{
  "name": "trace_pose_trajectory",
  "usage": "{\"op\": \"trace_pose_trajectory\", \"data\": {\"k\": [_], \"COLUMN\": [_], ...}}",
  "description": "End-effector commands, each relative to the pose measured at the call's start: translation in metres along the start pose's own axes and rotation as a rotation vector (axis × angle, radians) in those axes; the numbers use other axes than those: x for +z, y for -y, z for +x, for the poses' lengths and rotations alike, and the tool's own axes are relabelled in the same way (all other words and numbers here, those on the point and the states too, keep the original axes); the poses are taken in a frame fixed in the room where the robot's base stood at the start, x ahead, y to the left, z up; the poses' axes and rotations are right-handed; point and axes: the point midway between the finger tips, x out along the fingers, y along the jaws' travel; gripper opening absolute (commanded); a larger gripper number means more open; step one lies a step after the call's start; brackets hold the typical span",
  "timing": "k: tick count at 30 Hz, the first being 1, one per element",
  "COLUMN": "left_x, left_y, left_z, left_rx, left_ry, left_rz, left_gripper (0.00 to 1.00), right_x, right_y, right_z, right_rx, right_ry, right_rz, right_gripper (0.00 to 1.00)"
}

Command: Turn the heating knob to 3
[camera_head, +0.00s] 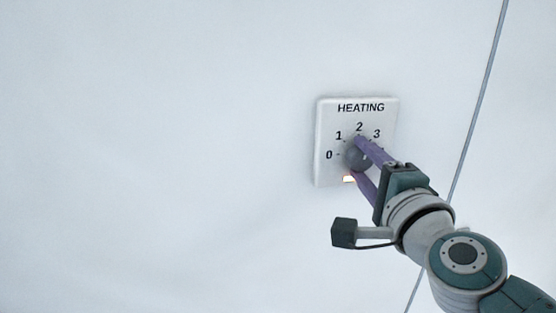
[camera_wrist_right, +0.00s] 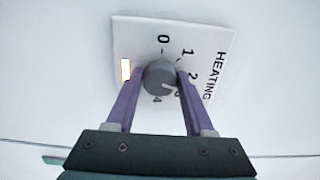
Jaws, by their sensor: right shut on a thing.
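The heating knob (camera_head: 355,158) is a round grey dial on a white wall plate (camera_head: 329,113) marked HEATING. Numbers 0, 1, 2 and 3 show around it in the head view. My right gripper (camera_head: 357,156) has its two purple fingers on opposite sides of the knob and is shut on it. The wrist view also shows the knob (camera_wrist_right: 157,77) between the fingers. A light mark on the knob's face seems to point towards the 3 there, but a finger partly covers that side and I cannot tell exactly. My left gripper is out of view.
A small lit orange-white indicator (camera_head: 349,179) sits low on the plate. The wall around is plain, pale and clear. A thin grey cable or seam (camera_head: 484,85) runs down the wall right of the plate, behind my right arm.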

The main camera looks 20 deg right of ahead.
Motion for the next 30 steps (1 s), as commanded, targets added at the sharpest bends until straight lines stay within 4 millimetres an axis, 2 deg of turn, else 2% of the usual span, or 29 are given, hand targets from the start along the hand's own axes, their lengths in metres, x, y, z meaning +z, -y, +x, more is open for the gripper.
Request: {"op": "trace_pose_trajectory", "data": {"k": [6, 15, 30], "left_x": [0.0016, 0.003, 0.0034], "left_y": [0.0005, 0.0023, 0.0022], "left_z": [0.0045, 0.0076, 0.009], "left_rx": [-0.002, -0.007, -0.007], "left_ry": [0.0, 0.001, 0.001], "left_rz": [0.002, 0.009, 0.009], "left_gripper": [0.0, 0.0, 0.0], "right_x": [-0.0002, -0.0003, -0.0004], "right_y": [0.0002, 0.0011, 0.0015], "right_z": [0.0, 0.0, 0.0001], "right_rx": [-0.002, -0.002, -0.001], "right_ry": [-0.001, -0.001, -0.001], "right_rz": [0.199, 0.407, 0.526], "right_gripper": [0.0, 0.0, 0.0]}}
